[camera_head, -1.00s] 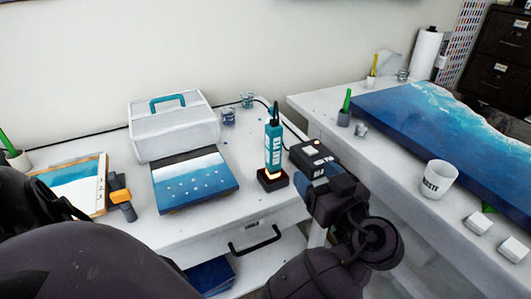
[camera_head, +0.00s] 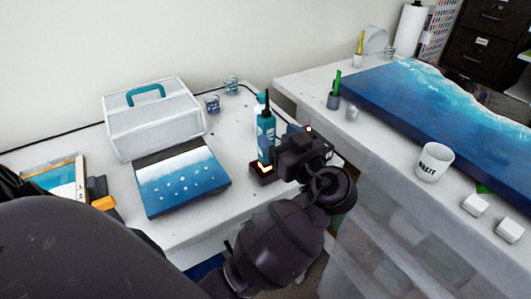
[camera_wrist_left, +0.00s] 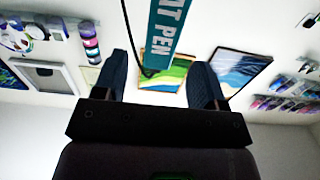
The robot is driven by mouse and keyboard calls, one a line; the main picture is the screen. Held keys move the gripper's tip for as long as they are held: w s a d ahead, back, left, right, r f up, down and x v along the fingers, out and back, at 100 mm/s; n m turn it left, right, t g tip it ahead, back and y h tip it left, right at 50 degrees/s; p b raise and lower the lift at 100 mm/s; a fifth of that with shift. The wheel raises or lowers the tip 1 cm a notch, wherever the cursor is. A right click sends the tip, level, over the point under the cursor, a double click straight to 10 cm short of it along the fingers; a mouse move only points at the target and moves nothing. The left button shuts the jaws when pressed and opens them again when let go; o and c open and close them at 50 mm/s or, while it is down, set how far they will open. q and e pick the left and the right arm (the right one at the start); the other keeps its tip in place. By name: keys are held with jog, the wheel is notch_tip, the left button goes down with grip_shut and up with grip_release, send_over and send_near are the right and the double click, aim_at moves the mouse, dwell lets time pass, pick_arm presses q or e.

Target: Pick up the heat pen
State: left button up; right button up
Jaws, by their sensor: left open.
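The heat pen (camera_head: 266,138) is a teal upright tool with a dark tip, standing in a small dark holder (camera_head: 262,176) with an orange glow at its base. In the left wrist view the teal heat pen (camera_wrist_left: 168,35), with "PEN" lettering, hangs down from the top edge, in line with the gap between the fingers. My left gripper (camera_head: 281,160) is open, right beside the heat pen on its right side. Its two dark fingers also show in the left wrist view (camera_wrist_left: 160,72), apart. I cannot tell whether they touch the pen. My right gripper is not in view.
A white case (camera_head: 155,120) with a teal handle and a blue-and-white painted panel (camera_head: 182,182) stand left of the pen. Small jars (camera_head: 212,104) are behind. On the right table are a large blue panel (camera_head: 430,105) and a white cup (camera_head: 434,162).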

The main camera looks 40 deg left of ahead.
aim_at(270, 132)
pick_arm(q)
jog(key=shift+f+x, duration=0.2)
jog(key=shift+x, duration=1.2)
jog(key=shift+f+x, duration=0.25)
jog(key=shift+x, duration=1.15)
jog(key=shift+c, duration=0.2)
jog(key=c, duration=1)
